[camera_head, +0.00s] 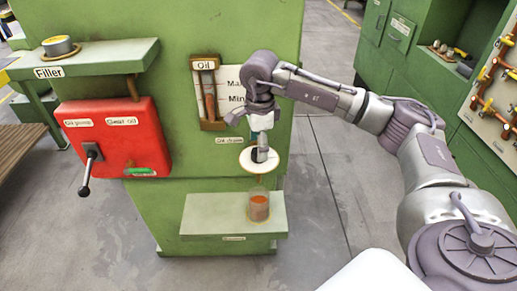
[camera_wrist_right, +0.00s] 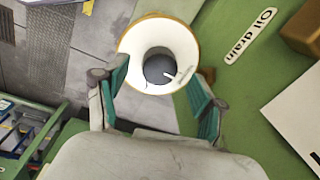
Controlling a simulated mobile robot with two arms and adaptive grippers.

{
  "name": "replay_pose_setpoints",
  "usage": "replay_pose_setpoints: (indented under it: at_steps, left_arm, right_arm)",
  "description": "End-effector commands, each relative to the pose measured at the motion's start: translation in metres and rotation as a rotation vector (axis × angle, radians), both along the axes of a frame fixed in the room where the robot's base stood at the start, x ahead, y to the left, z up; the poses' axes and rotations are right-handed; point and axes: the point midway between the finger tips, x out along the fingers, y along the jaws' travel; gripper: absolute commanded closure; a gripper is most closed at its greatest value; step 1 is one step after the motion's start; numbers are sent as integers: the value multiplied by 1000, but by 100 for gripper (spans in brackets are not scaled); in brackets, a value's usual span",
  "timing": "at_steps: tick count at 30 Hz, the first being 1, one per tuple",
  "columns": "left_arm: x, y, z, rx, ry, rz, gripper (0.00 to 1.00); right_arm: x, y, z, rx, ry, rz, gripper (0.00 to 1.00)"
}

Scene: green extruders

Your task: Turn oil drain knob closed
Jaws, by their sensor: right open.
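The oil drain knob (camera_head: 250,163) is a white round disc on the green machine's front, beside the "Oil drain" label (camera_head: 229,140). In the right wrist view the knob (camera_wrist_right: 135,45) is a white ring with a brownish rim and a dark grey centre bearing a small white mark. My right gripper (camera_head: 262,138) is in front of the knob and partly covers it in the head view. In the right wrist view the gripper (camera_wrist_right: 158,74) has its two green-padded fingers spread apart, with the knob showing between and beyond the tips. Contact cannot be told. My left gripper is out of view.
Below the knob, a clear container of orange liquid (camera_head: 259,208) stands on a green shelf (camera_head: 206,215). To the left are a red box (camera_head: 115,150) with a black lever (camera_head: 87,165) and the Filler shelf (camera_head: 90,58). An oil gauge (camera_head: 207,90) is above.

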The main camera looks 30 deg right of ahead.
Motion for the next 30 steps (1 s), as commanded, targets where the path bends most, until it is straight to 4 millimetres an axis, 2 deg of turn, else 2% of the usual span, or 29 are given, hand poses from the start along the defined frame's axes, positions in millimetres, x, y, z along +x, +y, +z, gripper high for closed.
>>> replay_pose_setpoints:
  at_steps: [6,13,18,30]
  left_arm:
    - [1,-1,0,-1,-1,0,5]
    - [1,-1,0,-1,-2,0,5]
    - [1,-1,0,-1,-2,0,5]
    - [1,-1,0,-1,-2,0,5]
  right_arm:
    - [-2,1,49,0,-4,1,31]
    - [-5,2,87,0,-2,1,31]
    - [-6,2,97,0,-1,0,31]
    - [-6,2,98,0,0,1,31]
